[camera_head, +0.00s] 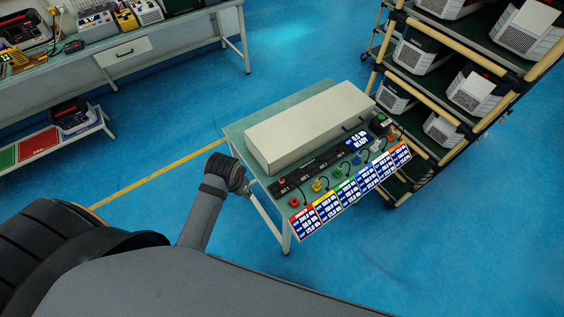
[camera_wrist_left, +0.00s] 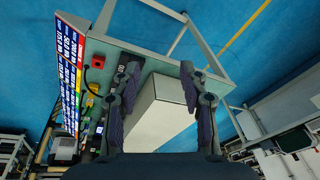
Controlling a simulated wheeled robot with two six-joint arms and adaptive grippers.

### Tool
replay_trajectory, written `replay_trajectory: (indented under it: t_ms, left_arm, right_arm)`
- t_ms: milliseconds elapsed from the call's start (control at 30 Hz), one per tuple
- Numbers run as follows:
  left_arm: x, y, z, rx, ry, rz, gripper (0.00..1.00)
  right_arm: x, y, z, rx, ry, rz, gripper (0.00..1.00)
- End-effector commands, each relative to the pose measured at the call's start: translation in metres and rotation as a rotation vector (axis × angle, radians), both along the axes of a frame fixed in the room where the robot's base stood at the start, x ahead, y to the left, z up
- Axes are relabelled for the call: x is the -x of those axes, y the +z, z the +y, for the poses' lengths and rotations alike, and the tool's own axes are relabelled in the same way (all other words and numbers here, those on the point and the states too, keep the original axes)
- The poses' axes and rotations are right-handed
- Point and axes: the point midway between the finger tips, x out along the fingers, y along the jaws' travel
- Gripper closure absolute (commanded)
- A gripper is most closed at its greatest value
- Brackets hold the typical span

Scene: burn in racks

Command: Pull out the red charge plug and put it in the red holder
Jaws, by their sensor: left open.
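A small red holder (camera_head: 294,202) stands at the left end of a row of coloured pieces along the bench's front edge, above the red-topped label. A small red piece (camera_head: 281,185) shows at the left end of the black socket strip (camera_head: 318,168); it looks like the red charge plug, but it is too small to be sure. In the left wrist view the red holder (camera_wrist_left: 98,62) lies left of the fingers. My left gripper (camera_wrist_left: 165,90) is open and empty, with the bench below its spread fingers. One finger covers part of the strip. My right gripper is not in view.
A long pale box (camera_head: 312,125) lies behind the strip. Several coloured labels (camera_head: 348,192) line the front edge. A rack of units (camera_head: 450,80) stands close to the right, and another workbench (camera_head: 120,50) at upper left. Blue floor is clear between.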

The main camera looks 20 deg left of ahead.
Motion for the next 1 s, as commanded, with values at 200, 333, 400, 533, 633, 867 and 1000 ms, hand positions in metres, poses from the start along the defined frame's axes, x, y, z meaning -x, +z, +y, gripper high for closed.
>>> replay_trajectory:
  t_ms: [200,333,400,533,633,867,1000]
  left_arm:
    - [-0.051,-0.024,-0.018,0.003,-0.114,0.081,0.57]
    - [-0.083,-0.037,-0.038,0.010,-0.212,0.134,0.57]
    - [-0.101,-0.040,-0.052,0.013,-0.278,0.162,0.57]
    - [-0.130,-0.041,-0.078,0.021,-0.402,0.214,0.57]
    - [-0.141,-0.040,-0.090,0.021,-0.463,0.237,0.57]
    - [-0.143,-0.043,-0.094,0.020,-0.485,0.247,0.57]
    - [-0.143,-0.062,-0.094,0.020,-0.484,0.249,0.57]
  right_arm:
    - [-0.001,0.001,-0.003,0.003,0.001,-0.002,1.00]
    - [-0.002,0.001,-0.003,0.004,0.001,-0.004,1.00]
    - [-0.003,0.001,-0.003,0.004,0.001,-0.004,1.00]
    - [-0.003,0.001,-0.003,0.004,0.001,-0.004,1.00]
    - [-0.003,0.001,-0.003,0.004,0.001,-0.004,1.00]
    - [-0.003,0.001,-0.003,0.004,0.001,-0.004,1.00]
    - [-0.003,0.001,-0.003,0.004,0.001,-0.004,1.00]
